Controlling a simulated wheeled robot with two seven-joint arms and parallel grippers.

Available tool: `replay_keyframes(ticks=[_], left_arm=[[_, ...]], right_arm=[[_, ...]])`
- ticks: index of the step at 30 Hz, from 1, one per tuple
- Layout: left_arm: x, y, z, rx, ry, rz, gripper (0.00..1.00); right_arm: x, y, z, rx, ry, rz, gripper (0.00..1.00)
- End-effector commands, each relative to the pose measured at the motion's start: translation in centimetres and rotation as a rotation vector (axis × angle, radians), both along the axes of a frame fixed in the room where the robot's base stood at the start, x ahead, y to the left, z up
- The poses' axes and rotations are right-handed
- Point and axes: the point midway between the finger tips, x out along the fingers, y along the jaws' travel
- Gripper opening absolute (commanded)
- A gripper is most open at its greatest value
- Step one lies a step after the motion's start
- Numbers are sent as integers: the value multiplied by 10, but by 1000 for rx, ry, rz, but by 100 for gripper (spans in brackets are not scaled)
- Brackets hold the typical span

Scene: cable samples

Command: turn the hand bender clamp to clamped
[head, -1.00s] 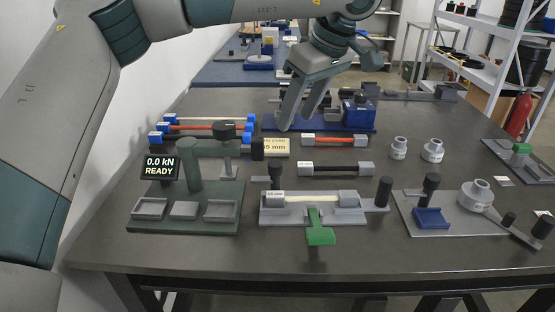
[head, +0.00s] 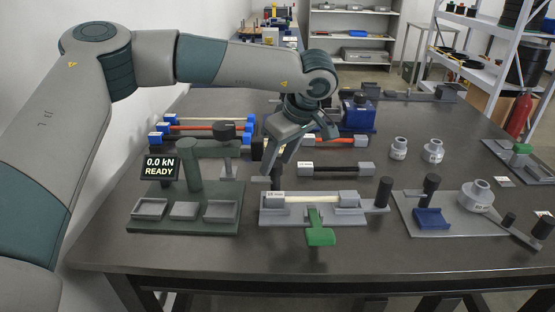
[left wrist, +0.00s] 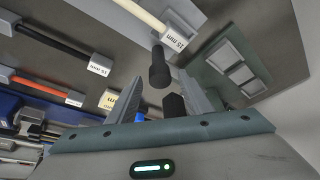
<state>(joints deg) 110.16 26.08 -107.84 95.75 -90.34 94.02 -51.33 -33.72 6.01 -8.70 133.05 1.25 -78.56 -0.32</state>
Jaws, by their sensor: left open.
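The grey bench fixture (head: 358,216) at the front middle carries a pale rod with grey end blocks, labelled 15 mm, also seen in the left wrist view (left wrist: 145,17). A green handle (head: 320,235) sticks out toward the front edge. A black knob (head: 383,192) stands at its right end. Another black knob (left wrist: 158,68) stands near the rod's left end. My left gripper (head: 276,160) is open above this left knob, fingers pointing down; in the left wrist view the knob lies between and beyond the fingers. I cannot tell which part is the clamp. My right gripper is out of view.
A green press with a "0.0 kN READY" display (head: 160,167) stands close on the left. A fixture with a blue block (head: 431,218) and a lever stands right. Rods with grey or blue ends lie behind. The table's front strip is clear.

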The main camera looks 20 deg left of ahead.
Motion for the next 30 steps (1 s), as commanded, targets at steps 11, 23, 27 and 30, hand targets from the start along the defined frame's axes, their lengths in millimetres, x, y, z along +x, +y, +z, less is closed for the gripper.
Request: replay_keyframes(ticks=[11, 23, 27, 30], left_arm=[[1, 1, -4, 0, 0, 0, 46], [1, 1, -3, 0, 0, 5, 4], [1, 1, -4, 1, 2, 27, 4], [1, 1, -4, 1, 1, 57, 4]], right_arm=[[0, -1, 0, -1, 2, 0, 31], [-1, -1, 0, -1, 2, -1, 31], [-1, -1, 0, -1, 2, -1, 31], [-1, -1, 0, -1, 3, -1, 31]])
